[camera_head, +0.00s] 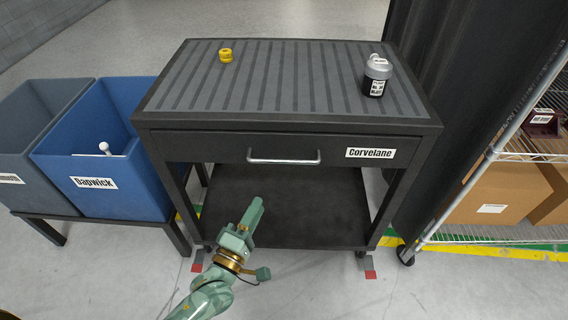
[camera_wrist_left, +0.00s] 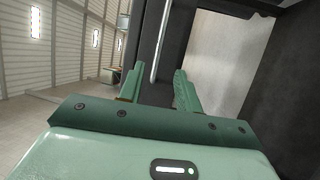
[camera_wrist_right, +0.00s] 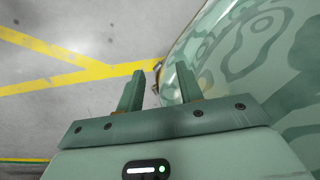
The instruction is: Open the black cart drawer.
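The black cart (camera_head: 138,122) has a ribbed top and a lower shelf. Its drawer (camera_head: 215,148) looks shut, its front in line with the frame, and bears a "Corvelane" label (camera_head: 370,153). A silver bar handle (camera_head: 284,161) is at the middle of the drawer front. My left gripper (camera_head: 256,206) is in front of the cart, below and apart from the handle. In the left wrist view its fingers (camera_wrist_left: 157,82) are apart and empty, and the handle (camera_wrist_left: 160,45) lies ahead between them. My right gripper (camera_wrist_right: 158,82) is open and empty above the floor, outside the head view.
A yellow ring-like part (camera_head: 225,55) and a grey-black canister (camera_head: 377,76) stand on the cart top. A blue "Dapwick" bin (camera_head: 90,183) and a grey bin (camera_head: 22,170) stand at left. A dark curtain (camera_head: 445,90) and a wire rack (camera_head: 490,152) with boxes are at right.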

